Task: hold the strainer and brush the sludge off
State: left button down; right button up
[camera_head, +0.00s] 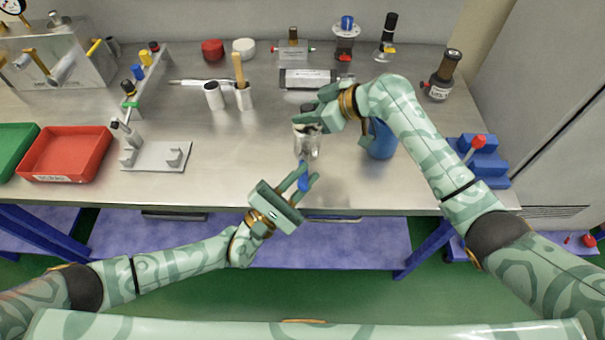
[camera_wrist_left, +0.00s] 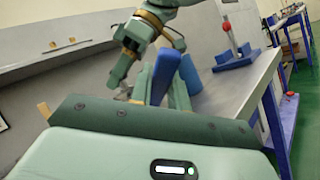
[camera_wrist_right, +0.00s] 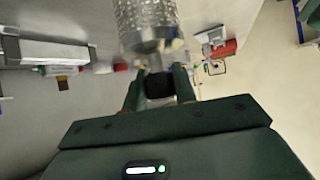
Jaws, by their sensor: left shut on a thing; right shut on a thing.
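The strainer (camera_head: 307,142) is a silvery mesh cylinder over the front middle of the bench; its perforated body (camera_wrist_right: 147,18) fills the top of the right wrist view. My right gripper (camera_head: 320,114) is shut on its dark end (camera_wrist_right: 158,86), just above the body in the head view. My left gripper (camera_head: 301,184) is shut on a blue-handled tool (camera_wrist_left: 164,74), seemingly the brush, at the bench's front edge, just below the strainer. The brush (camera_head: 303,183) points up toward the strainer. Its bristles cannot be made out, nor whether they touch. No sludge can be told apart.
A red tray (camera_head: 40,168) and a green tray (camera_head: 8,170) lie at the left, beside a grey fixture (camera_head: 155,157). A blue cup (camera_head: 381,140) stands right of the strainer, near a blue stand (camera_head: 487,165). White holders (camera_head: 214,97) stand behind. The bench front between fixture and strainer is clear.

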pick_arm(q)
jog(key=shift+f, duration=0.5)
pick_arm(e)
jog(key=shift+f, duration=0.1)
pick_arm(q)
jog(key=shift+r, duration=0.1)
jog(key=shift+d+r, duration=0.15)
jog(key=shift+r, duration=0.75)
jog(key=shift+d+r, duration=0.1)
jog(key=shift+r, duration=0.75)
jog(key=shift+r, duration=0.15)
jog(key=shift+d+r, duration=0.1)
jog(key=shift+r, duration=0.3)
jog(key=shift+f, duration=0.15)
jog(key=shift+f, duration=0.5)
jog(key=shift+f, duration=0.1)
